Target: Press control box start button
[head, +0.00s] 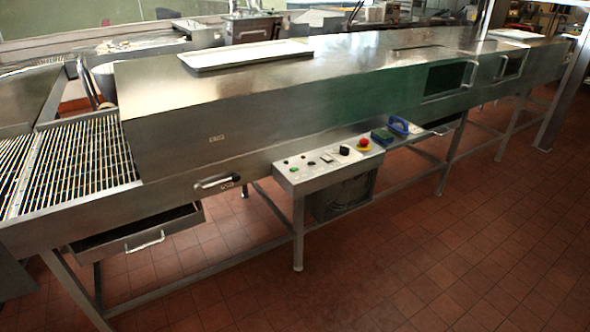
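The control box (312,176) is a grey metal panel sticking out from the front of a long steel machine, near the middle of the head view. Its sloped top carries small green buttons at the left end, one of them a green button (293,169), and black knobs. A red mushroom button (363,142) on a yellow ring sits toward its right end. The labels are too small to read, so I cannot tell which button is start. Neither of my grippers shows in this view.
The long steel machine (200,110) runs across the view, with a wire conveyor (65,160) at left. A drawer (140,235) juts out below it. A green block (382,136) and a blue-handled item (399,126) lie right of the red button. The tiled floor (400,260) in front is clear.

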